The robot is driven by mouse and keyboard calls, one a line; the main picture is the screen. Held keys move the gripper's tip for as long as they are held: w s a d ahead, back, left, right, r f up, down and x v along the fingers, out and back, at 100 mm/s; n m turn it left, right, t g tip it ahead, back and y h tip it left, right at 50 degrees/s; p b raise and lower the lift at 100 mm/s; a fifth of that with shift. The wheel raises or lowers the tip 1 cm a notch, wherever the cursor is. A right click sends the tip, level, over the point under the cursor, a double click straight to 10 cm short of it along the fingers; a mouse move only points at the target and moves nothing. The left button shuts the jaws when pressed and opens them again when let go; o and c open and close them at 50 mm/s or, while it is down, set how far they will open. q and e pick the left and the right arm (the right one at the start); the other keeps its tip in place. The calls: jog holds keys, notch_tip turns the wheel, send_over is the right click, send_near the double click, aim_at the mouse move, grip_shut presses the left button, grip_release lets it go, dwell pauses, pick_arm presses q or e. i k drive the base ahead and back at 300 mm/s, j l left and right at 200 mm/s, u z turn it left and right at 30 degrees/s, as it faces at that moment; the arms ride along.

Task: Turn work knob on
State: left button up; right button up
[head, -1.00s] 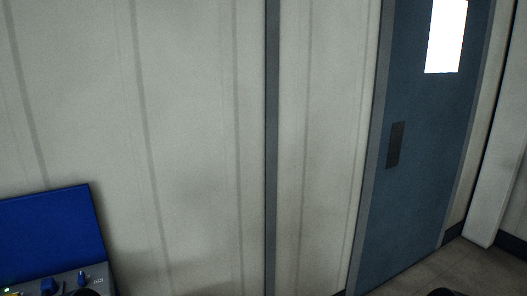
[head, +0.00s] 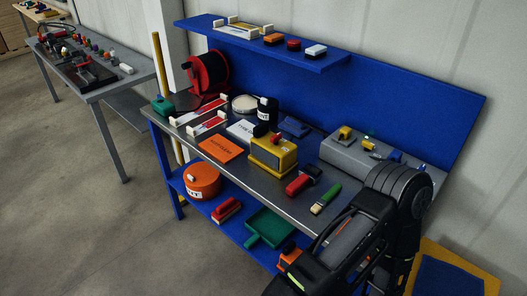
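A grey control box (head: 345,152) stands at the right end of the workbench. A black arm of mine (head: 400,195) rises from the lower right. It is close in front of the box's right end in the picture and hides part of it. No gripper fingers show.
The grey-topped workbench (head: 262,185) has a blue back panel (head: 400,100) and a shelf (head: 262,45). A yellow device (head: 272,155), a red-handled tool (head: 298,185) and a brush (head: 326,199) lie left of the box. Another table (head: 105,95) is at left. Open floor (head: 80,190) lies front-left.

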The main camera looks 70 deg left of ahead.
aim_at(274, 140)
jog(key=u, duration=2.2)
jog(key=z, duration=0.35)
jog(key=j+z, duration=0.15)
jog(key=z, duration=0.2)
jog(key=j+z, duration=0.1)
jog(key=z, duration=0.25)
jog(key=j+z, duration=0.25)
jog(key=k+j+z, duration=0.2)
jog(key=j, duration=0.25)
jog(key=j+z, duration=0.25)
jog(key=k+j+z, duration=0.25)
jog(key=j, duration=0.15)
jog(key=k+j, duration=0.15)
jog(key=j, duration=0.25)
jog(key=k+j, duration=0.15)
jog(key=j, duration=0.25)
